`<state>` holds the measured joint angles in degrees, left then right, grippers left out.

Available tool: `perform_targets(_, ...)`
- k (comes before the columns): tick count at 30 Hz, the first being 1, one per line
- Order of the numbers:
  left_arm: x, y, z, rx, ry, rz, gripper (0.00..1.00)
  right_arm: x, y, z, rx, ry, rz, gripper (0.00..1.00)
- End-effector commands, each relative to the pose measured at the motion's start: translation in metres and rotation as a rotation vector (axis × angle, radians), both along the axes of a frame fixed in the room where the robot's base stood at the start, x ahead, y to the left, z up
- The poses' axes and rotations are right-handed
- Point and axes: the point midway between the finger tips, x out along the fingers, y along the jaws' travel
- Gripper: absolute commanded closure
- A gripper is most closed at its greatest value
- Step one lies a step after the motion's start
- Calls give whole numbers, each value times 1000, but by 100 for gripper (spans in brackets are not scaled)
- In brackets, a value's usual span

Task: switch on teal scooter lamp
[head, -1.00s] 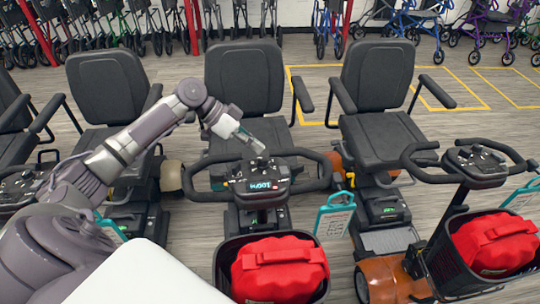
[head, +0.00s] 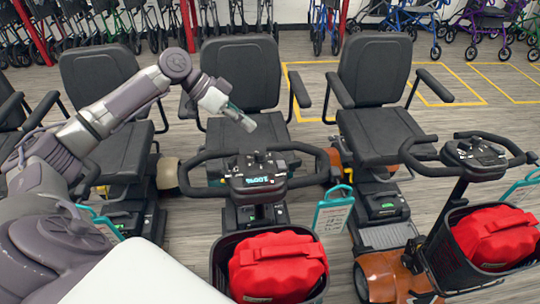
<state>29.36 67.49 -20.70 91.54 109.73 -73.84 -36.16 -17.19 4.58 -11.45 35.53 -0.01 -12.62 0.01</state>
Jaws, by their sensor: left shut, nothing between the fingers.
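Small dark controls stand on top of the console. The scooter's body colour is mostly hidden behind its basket, and I cannot make out a lamp or whether one is lit. My left gripper (head: 248,124) is shut and empty. In the picture it sits above the console, in front of the middle scooter's black seat (head: 240,72), apart from the controls. My right gripper is not in view.
A black basket (head: 222,262) with a red bag (head: 278,266) is at the front. An orange scooter (head: 384,276) with another red bag (head: 494,238) stands to the right. Walkers line the back wall.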

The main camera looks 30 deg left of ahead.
Motion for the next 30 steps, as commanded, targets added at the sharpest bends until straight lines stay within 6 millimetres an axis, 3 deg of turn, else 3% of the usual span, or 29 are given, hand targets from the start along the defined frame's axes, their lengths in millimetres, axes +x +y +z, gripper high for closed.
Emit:
perform_targets(14, 3, -7, -4, -3, 3, 2, 100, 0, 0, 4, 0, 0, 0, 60)
perform_targets(28, 31, -70, -65, -4, 3, 0, 100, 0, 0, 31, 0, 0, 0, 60)
perform_targets(30, 28, -70, -77, -1, 6, 4, 100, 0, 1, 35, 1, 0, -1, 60)
